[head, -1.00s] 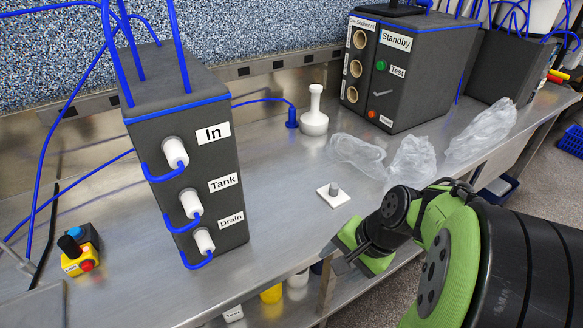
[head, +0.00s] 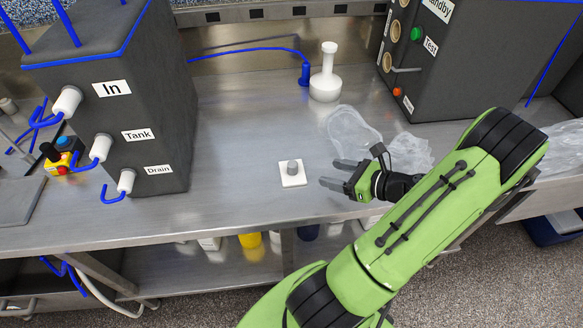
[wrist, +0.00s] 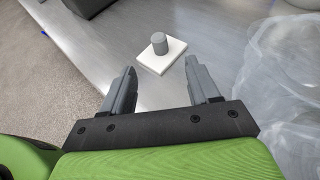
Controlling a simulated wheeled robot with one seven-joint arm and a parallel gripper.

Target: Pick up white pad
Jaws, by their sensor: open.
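The white pad (head: 293,181) is a flat square plate with a grey cylindrical knob (head: 292,167) on top. It lies on the steel bench near the front edge, and it also shows in the wrist view (wrist: 174,63), just beyond the fingertips. My gripper (head: 333,172) is open and empty, to the right of the pad, with its fingers pointing toward it. In the wrist view the two fingers (wrist: 163,78) are apart, with nothing between them. The pad and the fingers do not touch.
Crumpled clear plastic bags (head: 355,134) lie behind and beside my gripper. A white flask (head: 326,75) stands behind the pad. A dark box labelled In, Tank and Drain (head: 150,110) stands to the left. Another dark box (head: 430,75) stands at the back right.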

